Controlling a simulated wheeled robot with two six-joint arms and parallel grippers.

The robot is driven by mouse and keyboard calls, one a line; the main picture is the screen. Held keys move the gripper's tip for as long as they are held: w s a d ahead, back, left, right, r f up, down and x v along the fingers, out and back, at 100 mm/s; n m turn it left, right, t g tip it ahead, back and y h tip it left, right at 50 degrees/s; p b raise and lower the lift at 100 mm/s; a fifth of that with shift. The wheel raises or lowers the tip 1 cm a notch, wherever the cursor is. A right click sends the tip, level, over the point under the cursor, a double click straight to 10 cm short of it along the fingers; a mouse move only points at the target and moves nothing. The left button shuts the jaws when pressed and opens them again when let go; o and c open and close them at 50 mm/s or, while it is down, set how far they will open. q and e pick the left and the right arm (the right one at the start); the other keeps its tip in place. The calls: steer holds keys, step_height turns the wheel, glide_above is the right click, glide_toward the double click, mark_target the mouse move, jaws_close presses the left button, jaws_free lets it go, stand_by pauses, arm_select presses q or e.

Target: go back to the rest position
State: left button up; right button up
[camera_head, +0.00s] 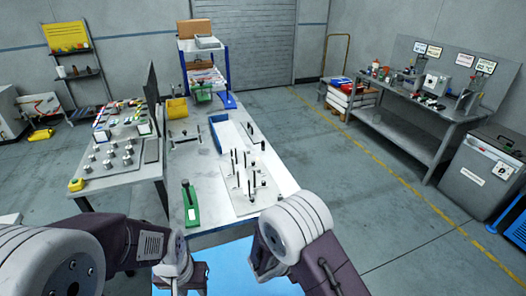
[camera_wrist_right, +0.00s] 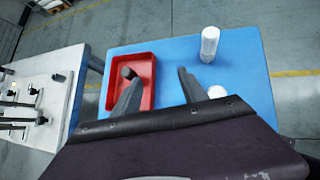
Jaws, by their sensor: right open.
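My left gripper (camera_head: 181,272) hangs at the bottom of the head view, over the blue surface; its fingers are too small and foreshortened to read. My right gripper (camera_head: 262,268) is to the right of it, also above the blue surface. In the right wrist view the right gripper (camera_wrist_right: 157,84) has its two dark fingers spread apart with nothing between them. A red tray (camera_wrist_right: 148,61) lies below the fingers, partly hidden by them.
The blue mat (camera_wrist_right: 259,70) bears an upright white cylinder (camera_wrist_right: 209,44) and a second white round object (camera_wrist_right: 217,91). A pale workbench (camera_head: 210,180) ahead holds a pegged board (camera_head: 240,200) and a green tool (camera_head: 190,205). A side table (camera_head: 115,172) stands left.

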steer(key=s+d+r+m+g+y+b, duration=0.1)
steer(key=s+d+r+m+g+b, duration=0.1)
steer(key=s+d+r+m, duration=0.3)
steer(key=s+d+r+m+g+b, duration=0.1)
steer(key=s+d+m+g, duration=0.2)
steer(key=d+m, duration=0.45)
steer(key=s+a+m+y, duration=0.6)
steer(key=a+m, duration=0.2)
steer(key=m, duration=0.3)
steer(key=shift+s+f+b, duration=0.15)
steer(key=shift+f+b, duration=0.1)
steer(key=shift+b, duration=0.2)
steer(key=shift+s, duration=0.15)
steer(key=shift+a, duration=0.1)
